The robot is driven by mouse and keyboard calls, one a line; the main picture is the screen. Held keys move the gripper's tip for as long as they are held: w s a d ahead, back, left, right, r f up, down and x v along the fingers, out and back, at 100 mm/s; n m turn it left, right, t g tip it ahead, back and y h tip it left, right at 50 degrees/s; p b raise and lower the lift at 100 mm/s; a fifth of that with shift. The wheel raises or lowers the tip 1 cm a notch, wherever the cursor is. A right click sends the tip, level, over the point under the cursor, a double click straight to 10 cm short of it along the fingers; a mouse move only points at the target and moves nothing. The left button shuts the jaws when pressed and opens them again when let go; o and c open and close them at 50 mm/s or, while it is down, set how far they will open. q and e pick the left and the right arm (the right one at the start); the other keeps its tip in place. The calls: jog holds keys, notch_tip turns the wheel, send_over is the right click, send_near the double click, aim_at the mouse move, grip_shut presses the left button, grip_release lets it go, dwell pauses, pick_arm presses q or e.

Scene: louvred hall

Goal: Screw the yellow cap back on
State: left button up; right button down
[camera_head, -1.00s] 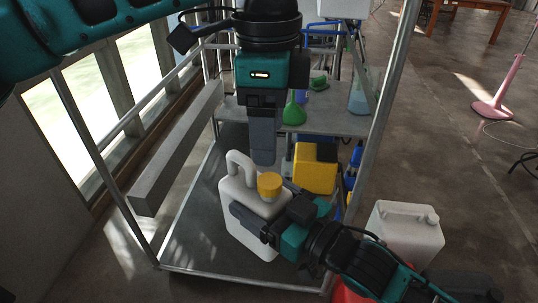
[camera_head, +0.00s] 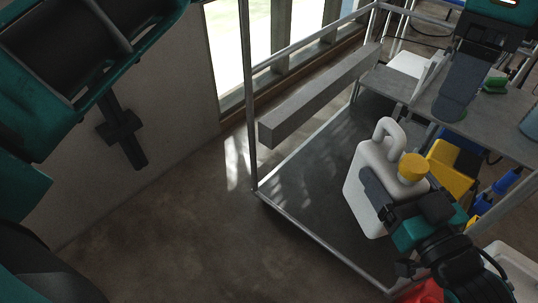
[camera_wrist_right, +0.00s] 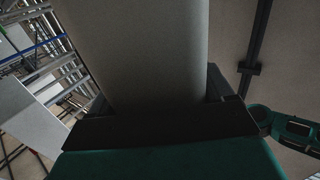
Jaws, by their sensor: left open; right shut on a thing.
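A white jug (camera_head: 377,152) with a loop handle stands upright on the lower deck of a metal cart. The yellow cap (camera_head: 412,167) sits on its neck; I cannot tell how tightly it is threaded. My right gripper (camera_head: 382,197) is shut on the jug's body below the cap. In the right wrist view the pale jug body (camera_wrist_right: 140,50) fills the space between the jaws. My left gripper (camera_head: 455,103) is open and empty, pointing down, above and to the right of the cap in the head view, clear of it.
The cart deck (camera_head: 300,195) is bare left of the jug. A grey beam (camera_head: 320,100) runs along the cart's far left side. A yellow container (camera_head: 450,170) is close behind the jug. Another white container (camera_head: 515,265) is at lower right. Cart posts rise around.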

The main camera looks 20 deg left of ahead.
pick_arm(q)
jog(key=w+a+f+n+h, duration=0.45)
jog(key=w+f+n, duration=0.25)
jog(key=w+f, duration=0.4)
jog(key=w+a+f+n+t+h, duration=0.1)
jog(key=w+a+f+n, duration=0.15)
jog(key=f, duration=0.45)
jog(key=w+a+f+n+t, duration=0.1)
jog(key=a+f+n, duration=0.15)
jog(key=f, duration=0.55)
jog(key=s+a+f+n+t, duration=0.25)
jog(key=s+f, duration=0.25)
jog(key=f, duration=0.3)
jog(key=s+a+f+n+t, duration=0.25)
jog(key=s+f, duration=0.25)
jog(key=f, duration=0.3)
jog(key=s+a+n+t+y, duration=0.1)
jog(key=s+a+t+y, duration=0.2)
jog(key=s+a, duration=0.6)
jog(key=s, duration=0.4)
jog(key=shift+f+n+t+y, duration=0.25)
jog(key=shift+n+t+y, duration=0.1)
jog(key=shift+n+t, duration=0.05)
